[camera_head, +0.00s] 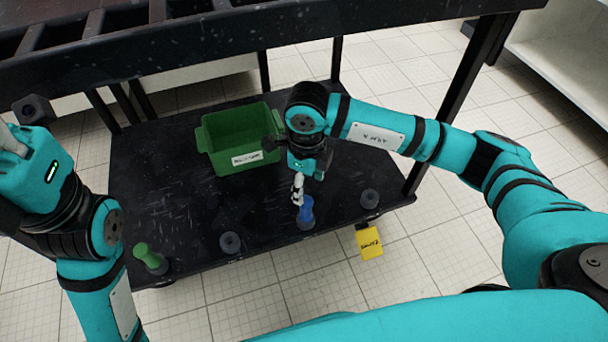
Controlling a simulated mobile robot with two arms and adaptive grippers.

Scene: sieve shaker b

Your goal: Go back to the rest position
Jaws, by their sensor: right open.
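My right gripper (298,192) points down over the front of the black cart shelf (185,205). Its jaws are open, right at the top of a blue object (305,214) that stands upright on a dark round base. I cannot tell whether they touch. My left arm is raised at the left edge, and only a grey part of its gripper (10,142) shows there. Its jaws cannot be made out. A green upright object (149,257) stands on the shelf's front left corner.
A green bin (225,157) with a white label stands at the shelf's back, behind my right wrist. Two dark round pieces (230,242) (370,198) sit along the front edge. The cart's dark upper frame (250,42) and posts surround the shelf.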

